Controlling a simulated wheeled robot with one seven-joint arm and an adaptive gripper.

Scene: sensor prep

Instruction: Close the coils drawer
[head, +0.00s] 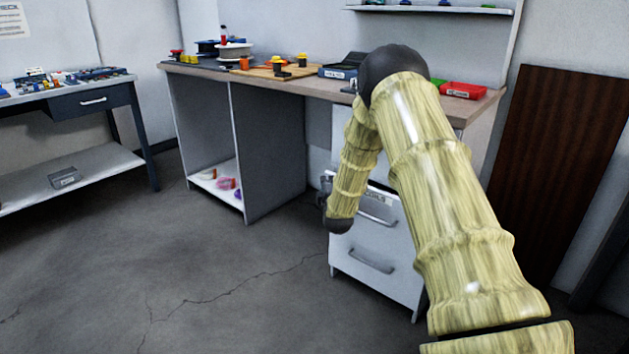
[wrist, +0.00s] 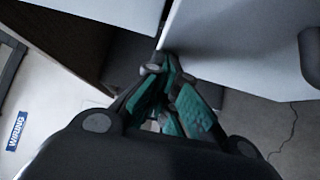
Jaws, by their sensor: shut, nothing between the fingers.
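The coils drawer (head: 388,206) is a pale front with a label and a bar handle in the cabinet under the bench. Its label is partly hidden by my arm. How far the drawer stands out is hard to tell in the head view. My gripper (head: 325,186) is at the left side of this front, mostly hidden behind my forearm. In the wrist view my gripper (wrist: 172,72) has its green-padded fingers together and empty. The fingertips are close to the edge of a pale panel with a dark handle; contact cannot be told.
A lower drawer (head: 362,273) is below. A WIRING label (wrist: 16,132) shows at the left of the wrist view. The bench (head: 310,88) carries bins and parts. A side table (head: 118,90) stands at left. The floor (head: 190,270) in front is clear.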

